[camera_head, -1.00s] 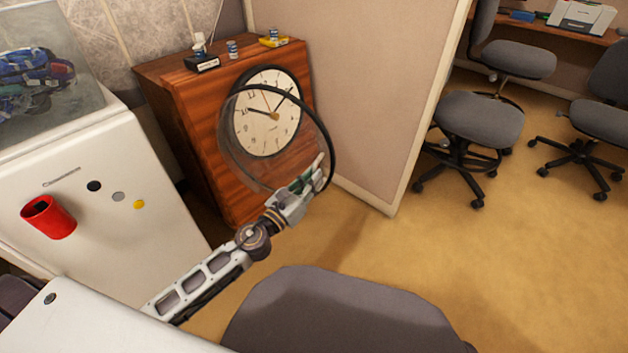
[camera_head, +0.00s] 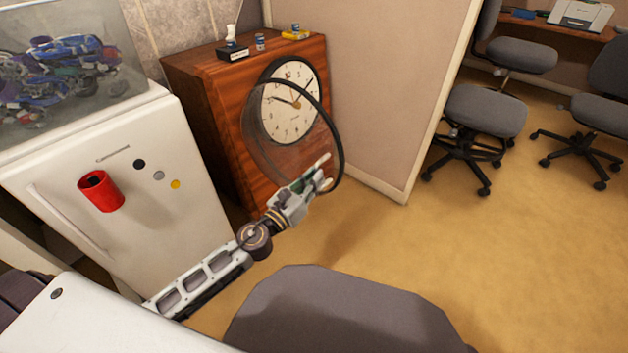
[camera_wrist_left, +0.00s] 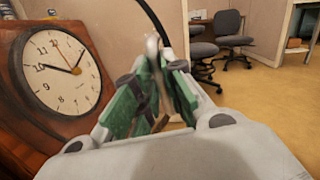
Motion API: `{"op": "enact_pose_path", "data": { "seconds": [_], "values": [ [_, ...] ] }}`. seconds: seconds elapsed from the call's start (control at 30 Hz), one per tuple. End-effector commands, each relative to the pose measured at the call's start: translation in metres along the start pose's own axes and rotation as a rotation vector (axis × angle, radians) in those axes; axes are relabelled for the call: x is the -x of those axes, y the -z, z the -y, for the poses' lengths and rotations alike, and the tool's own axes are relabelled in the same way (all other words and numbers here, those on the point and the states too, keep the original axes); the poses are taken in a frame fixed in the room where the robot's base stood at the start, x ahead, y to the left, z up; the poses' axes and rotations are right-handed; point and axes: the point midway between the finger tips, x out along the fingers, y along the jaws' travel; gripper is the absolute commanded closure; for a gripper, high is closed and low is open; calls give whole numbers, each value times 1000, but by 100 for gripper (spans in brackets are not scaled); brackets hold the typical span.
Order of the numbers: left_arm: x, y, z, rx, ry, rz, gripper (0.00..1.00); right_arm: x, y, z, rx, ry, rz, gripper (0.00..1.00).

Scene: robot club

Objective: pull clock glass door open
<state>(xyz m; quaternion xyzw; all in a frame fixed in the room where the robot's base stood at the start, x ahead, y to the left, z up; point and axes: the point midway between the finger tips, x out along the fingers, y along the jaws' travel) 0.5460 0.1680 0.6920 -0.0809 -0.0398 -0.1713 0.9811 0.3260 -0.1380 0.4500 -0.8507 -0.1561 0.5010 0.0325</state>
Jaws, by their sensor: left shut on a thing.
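The round clock (camera_head: 291,112) with a white dial is set in the front of a wooden cabinet and also shows at the left of the left wrist view (camera_wrist_left: 62,72). Its round glass door (camera_head: 262,150), with a thin black rim, stands swung out from the dial. My left gripper (camera_head: 322,174) is at the lower right part of the rim. The exact contact is blurred. My right gripper is not in view.
The wooden cabinet (camera_head: 222,125) carries small items on top. A white fridge (camera_head: 130,190) with a red cup (camera_head: 101,191) stands at the left. A partition (camera_head: 385,85) is right of the cabinet. A grey chair back (camera_head: 345,315) is in front.

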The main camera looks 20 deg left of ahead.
Motion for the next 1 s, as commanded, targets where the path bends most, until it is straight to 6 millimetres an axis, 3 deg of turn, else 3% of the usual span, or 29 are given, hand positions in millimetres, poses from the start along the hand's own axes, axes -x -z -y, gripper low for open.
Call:
{"op": "enact_pose_path", "data": {
  "seconds": [0.03, 0.57, 0.6, 0.63, 1.0],
  "values": [
    [-1, -1, -13, -3, -28, 5, 100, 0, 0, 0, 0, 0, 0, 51],
    [-2, -2, -14, -2, -28, 5, 100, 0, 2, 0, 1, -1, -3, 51],
    [-2, -2, -14, -2, -28, 5, 84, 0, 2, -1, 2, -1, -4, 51],
    [-2, -2, -14, -3, -28, 5, 80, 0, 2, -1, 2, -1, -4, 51],
    [-1, -2, -13, -4, -28, 7, 79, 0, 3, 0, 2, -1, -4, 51]
  ]
}}
